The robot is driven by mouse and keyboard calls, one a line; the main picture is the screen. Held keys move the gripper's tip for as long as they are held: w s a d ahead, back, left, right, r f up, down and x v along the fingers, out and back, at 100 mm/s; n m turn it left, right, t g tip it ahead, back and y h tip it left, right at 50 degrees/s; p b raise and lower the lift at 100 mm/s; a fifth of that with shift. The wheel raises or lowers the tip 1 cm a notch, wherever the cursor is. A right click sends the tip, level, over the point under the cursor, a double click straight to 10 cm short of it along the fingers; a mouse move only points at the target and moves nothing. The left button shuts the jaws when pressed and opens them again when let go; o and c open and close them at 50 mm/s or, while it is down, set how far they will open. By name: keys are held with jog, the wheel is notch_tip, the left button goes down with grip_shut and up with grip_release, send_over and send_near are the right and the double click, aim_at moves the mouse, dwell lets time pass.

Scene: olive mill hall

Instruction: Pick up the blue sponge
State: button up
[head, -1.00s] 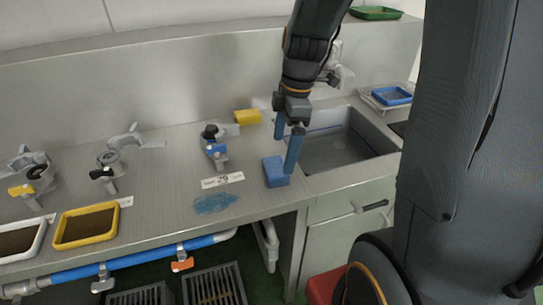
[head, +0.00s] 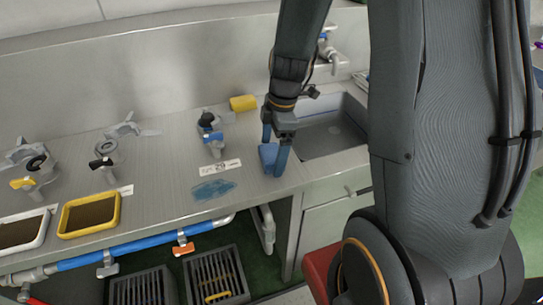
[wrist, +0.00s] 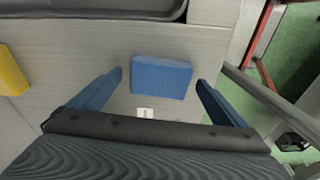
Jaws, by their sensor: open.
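The blue sponge (head: 268,157) lies on the steel counter just left of the sink, near the front edge. It shows whole in the wrist view (wrist: 161,77) as a blue block. My gripper (head: 274,154) is over the sponge and points down. In the wrist view my gripper (wrist: 160,78) is open, with one blue finger on each side of the sponge and a gap on both sides. In the head view the fingers hide part of the sponge.
The sink (head: 325,135) is right of the sponge. A yellow sponge (head: 243,103) lies behind it. A number label (head: 220,167) and a blue puddle-like patch (head: 213,190) are to the left, with taps (head: 213,140) and a yellow tray (head: 90,215) farther left.

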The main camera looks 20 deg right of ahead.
aim_at(273, 154)
jog(key=shift+c, duration=0.4)
jog(key=c, duration=1)
jog(key=shift+r, duration=0.1)
jog(key=shift+c, duration=0.2)
notch_tip(273, 154, up, 10)
jog(key=b, duration=0.1)
jog(key=shift+b, duration=0.35)
jog(key=o, duration=0.3)
jog(key=shift+c, duration=1)
jog(key=shift+s, duration=0.15)
